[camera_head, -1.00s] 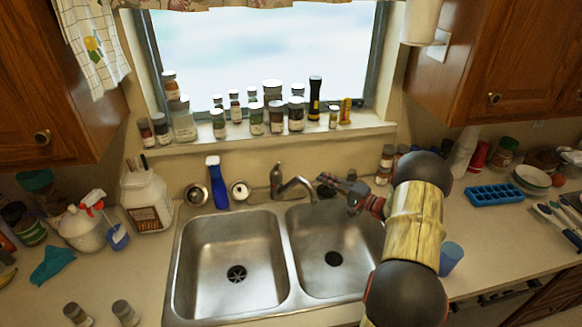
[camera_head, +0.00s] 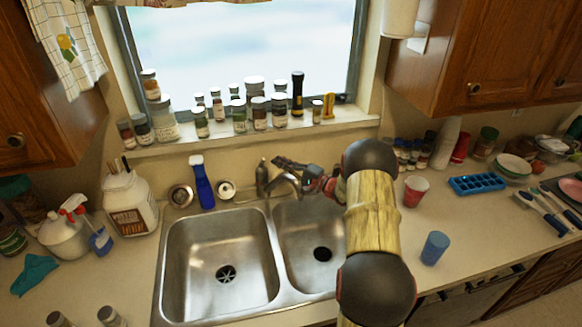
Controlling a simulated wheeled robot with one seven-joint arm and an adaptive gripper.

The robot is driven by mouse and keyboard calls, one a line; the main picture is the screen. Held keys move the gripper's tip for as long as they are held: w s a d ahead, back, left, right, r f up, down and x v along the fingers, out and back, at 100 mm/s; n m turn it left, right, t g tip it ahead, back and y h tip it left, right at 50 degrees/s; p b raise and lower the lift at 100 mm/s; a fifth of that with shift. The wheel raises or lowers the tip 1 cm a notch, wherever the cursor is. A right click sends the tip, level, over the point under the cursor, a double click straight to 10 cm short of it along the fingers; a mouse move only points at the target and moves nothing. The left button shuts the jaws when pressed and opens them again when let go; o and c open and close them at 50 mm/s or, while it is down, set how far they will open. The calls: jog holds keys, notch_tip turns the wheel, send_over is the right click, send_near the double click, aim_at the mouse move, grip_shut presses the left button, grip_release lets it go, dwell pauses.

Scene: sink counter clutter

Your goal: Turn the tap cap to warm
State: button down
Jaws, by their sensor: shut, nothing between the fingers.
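The metal tap (camera_head: 262,182) stands behind the double sink, its spout curving right over the right basin. Its upright top, where the cap sits, shows just left of my fingertips. My gripper (camera_head: 280,162) is shut and empty, pointing left behind and above the spout. The fingertips are very close to the tap's top; I cannot tell whether they touch it. The cap's turned position is too small to read, and my gripper partly covers the area right of the tap.
The sink's left basin (camera_head: 222,262) is empty. Several jars line the sill (camera_head: 235,143) above. A red cup (camera_head: 415,191) and blue cup (camera_head: 434,248) stand right of my arm.

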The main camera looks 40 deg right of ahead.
jog(key=shift+w+a+r, duration=0.1)
jog(key=shift+w+a, duration=0.2)
jog(key=shift+a, duration=0.35)
jog(key=shift+w+a+r+p, duration=0.1)
jog(key=shift+a+r+p, duration=0.05)
jog(key=shift+a+p, duration=0.45)
jog(key=shift+a, duration=0.2)
